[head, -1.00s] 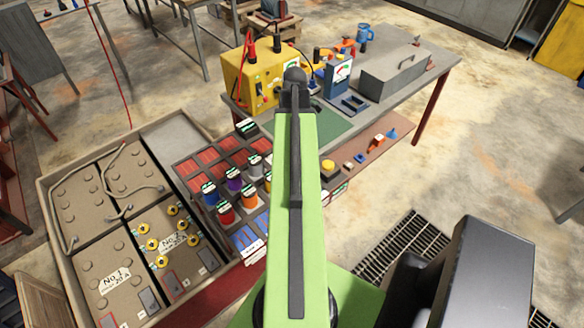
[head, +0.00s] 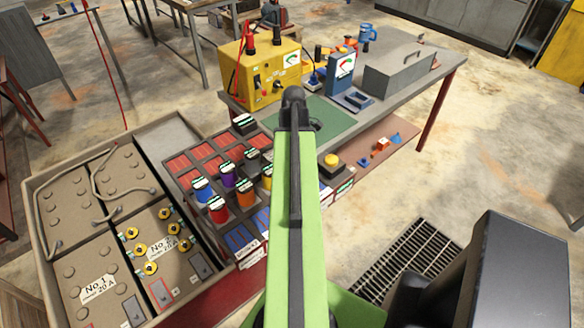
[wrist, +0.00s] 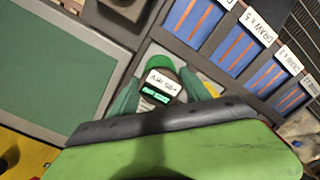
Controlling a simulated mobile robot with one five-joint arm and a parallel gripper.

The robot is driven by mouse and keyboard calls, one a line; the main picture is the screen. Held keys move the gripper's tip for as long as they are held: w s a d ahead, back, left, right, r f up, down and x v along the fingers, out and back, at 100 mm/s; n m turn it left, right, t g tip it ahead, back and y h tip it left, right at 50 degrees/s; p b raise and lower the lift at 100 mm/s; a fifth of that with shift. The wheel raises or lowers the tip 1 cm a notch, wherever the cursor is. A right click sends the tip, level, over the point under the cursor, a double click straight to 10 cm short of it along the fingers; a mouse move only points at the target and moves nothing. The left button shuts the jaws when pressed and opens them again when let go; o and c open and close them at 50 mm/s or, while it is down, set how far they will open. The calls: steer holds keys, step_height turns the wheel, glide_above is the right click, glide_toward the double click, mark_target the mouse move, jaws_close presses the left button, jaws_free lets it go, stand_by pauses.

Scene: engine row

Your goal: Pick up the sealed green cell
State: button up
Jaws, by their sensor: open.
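In the wrist view a round green cell (wrist: 160,66) with a white label and a small dark display stands in the tray. My gripper (wrist: 160,84) is open, with a dark green finger on each side of the cell. I cannot tell whether the fingers touch it. My gripper's black bar and green body cover the area just below. In the head view my green arm hides the green cell and the gripper.
The tray holds blue (head: 202,190), purple (head: 228,175), red (head: 217,210) and orange (head: 245,192) cells. Blue slots (wrist: 192,22) lie beside the green cell. A green mat (head: 325,122), yellow tester (head: 262,75) and grey box (head: 400,72) are on the bench behind.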

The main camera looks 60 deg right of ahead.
step_height(320, 180, down, 5)
steer(key=b, duration=0.4)
steer(key=shift+w, duration=0.15)
steer(key=shift+r, duration=0.2)
jaws_close()
